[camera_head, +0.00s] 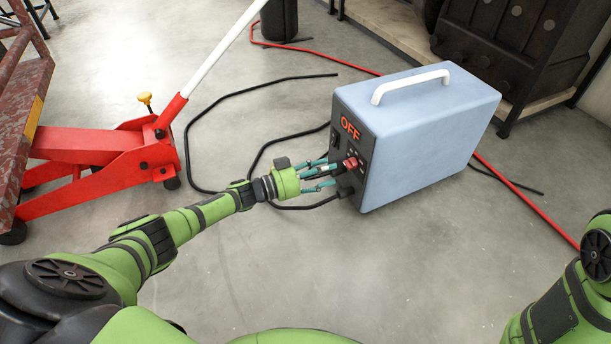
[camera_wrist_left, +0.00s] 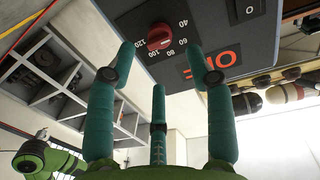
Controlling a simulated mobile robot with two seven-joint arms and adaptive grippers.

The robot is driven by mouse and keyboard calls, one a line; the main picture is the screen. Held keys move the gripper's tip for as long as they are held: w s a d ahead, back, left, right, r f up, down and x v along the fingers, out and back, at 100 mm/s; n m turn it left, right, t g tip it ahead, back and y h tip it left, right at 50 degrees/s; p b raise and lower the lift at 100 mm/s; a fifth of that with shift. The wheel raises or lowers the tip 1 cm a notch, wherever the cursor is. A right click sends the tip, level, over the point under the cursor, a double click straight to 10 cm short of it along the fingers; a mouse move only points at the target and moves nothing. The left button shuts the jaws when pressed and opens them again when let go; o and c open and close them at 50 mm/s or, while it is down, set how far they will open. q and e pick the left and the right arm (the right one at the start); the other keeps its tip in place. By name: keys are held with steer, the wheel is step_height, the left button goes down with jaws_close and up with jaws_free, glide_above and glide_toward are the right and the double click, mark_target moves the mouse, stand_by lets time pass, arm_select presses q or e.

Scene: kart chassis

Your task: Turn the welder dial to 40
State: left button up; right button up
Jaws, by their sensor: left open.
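The welder (camera_head: 430,130) is a light blue box with a white top handle, standing on the floor. Its dark front panel shows an orange OFF. The red dial (camera_head: 351,162) sits on this panel; in the left wrist view the dial (camera_wrist_left: 159,36) has 40, 60, 80, 100 and 120 marked around it. Which mark it points at is not clear. My left gripper (camera_head: 328,171) is open and empty, its teal fingers just in front of the panel. In the left wrist view its fingers (camera_wrist_left: 160,62) are spread below the dial, with no contact visible. My right gripper is out of view.
A red floor jack (camera_head: 95,160) with a white handle stands at left. A black cable (camera_head: 190,140) and a red hose (camera_head: 510,185) lie on the floor. A dark shelf unit (camera_head: 510,45) stands behind the welder. The floor in front is clear.

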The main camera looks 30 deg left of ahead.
arm_select(q)
steer(key=v, duration=0.6)
stand_by(0.3)
